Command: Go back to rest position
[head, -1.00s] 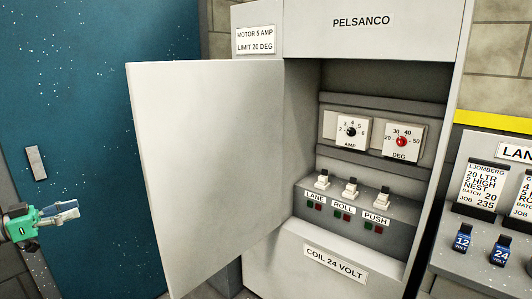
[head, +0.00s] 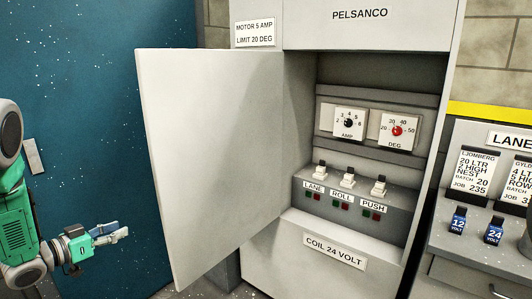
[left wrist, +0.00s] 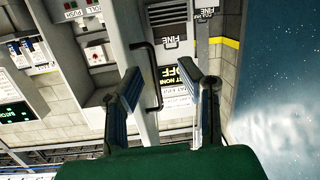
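My left gripper (head: 110,234) is green with grey-blue fingers. In the head view it is at the lower left, to the left of the open cabinet door (head: 220,150) and in front of the blue door. In the left wrist view its two fingers (left wrist: 166,88) stand apart with nothing held between them. A black bar handle (left wrist: 155,80) shows beyond the fingers, and they do not grip it. My right gripper is not in view.
The grey PELSANCO cabinet (head: 360,35) stands open, with an AMP dial (head: 348,123), a DEG dial (head: 397,130) and switches labelled LANE, ROLL and PUSH (head: 347,178). A lane console (head: 475,235) stands at the right. A blue door (head: 90,100) is behind my left arm.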

